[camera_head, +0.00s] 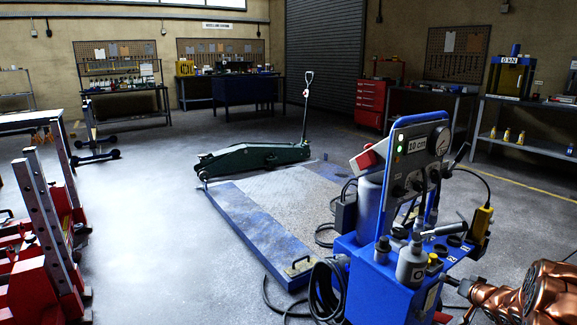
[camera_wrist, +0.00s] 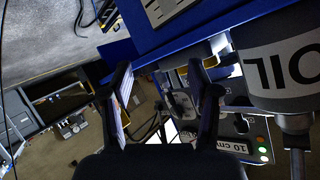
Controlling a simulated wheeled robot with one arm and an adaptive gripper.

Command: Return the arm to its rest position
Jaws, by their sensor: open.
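My copper-coloured arm (camera_head: 545,292) reaches in from the lower right of the head view, beside the right side of a blue service cart (camera_head: 385,265). In the wrist view, the two dark fingers of my gripper (camera_wrist: 166,88) stand apart with nothing held between them. Beyond them is the cart's panel with its "10 cm" display (camera_wrist: 233,145); this display also shows in the head view (camera_head: 417,147). A bottle marked "OIL" (camera_wrist: 290,70) is close to the right of the fingers in the wrist view. I cannot tell the exact gap between fingers and cart.
A dark green trolley jack (camera_head: 255,157) with an upright handle stands behind a blue-edged floor platform (camera_head: 245,230). Black hoses (camera_head: 328,290) hang by the cart. Red stands (camera_head: 45,240) are at left. Workbenches and a red tool cabinet (camera_head: 371,103) line the walls. Floor at centre left is clear.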

